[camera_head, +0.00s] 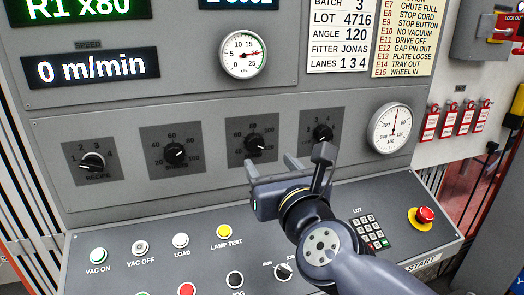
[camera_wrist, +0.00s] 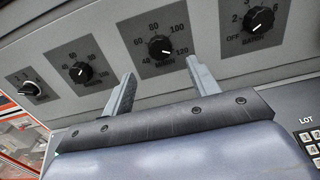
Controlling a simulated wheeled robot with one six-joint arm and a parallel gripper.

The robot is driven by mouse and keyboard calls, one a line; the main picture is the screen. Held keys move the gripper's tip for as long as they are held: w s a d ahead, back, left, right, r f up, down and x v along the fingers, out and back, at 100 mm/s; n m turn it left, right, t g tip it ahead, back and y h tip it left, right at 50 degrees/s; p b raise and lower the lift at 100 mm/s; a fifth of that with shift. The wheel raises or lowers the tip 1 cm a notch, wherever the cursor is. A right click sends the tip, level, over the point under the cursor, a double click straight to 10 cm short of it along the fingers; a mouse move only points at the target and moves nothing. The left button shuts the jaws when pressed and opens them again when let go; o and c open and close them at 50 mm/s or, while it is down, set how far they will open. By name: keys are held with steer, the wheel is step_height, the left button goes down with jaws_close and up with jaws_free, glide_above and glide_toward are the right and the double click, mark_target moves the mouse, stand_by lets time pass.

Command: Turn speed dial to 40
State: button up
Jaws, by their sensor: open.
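Four dark knobs sit in a row on the grey panel. The second knob (camera_head: 173,152) and the third knob (camera_head: 254,142) have number scales; their name labels are too small to read surely, so I cannot tell which is the speed dial. In the wrist view the third knob (camera_wrist: 161,47) has a scale from 40 to 120, and its white mark points lower right, toward 120. The second knob (camera_wrist: 82,71) is left of it. My gripper (camera_head: 270,163) is open and empty, below and in front of the third knob, apart from it; its fingers (camera_wrist: 160,68) straddle that knob's line.
A speed display (camera_head: 92,69) reads 0 m/min. The recipe knob (camera_head: 93,162) is far left and a fourth knob (camera_head: 322,132) is right. A round gauge (camera_head: 390,128) stands right of the knobs. Below, a sloping console carries buttons, a keypad (camera_head: 370,235) and a red stop button (camera_head: 424,215).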

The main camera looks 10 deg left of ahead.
mark_target(256, 145)
steer(key=b+x, duration=0.1)
steer(key=x, duration=0.7)
steer(key=shift+s, duration=0.1)
steer(key=c, duration=1)
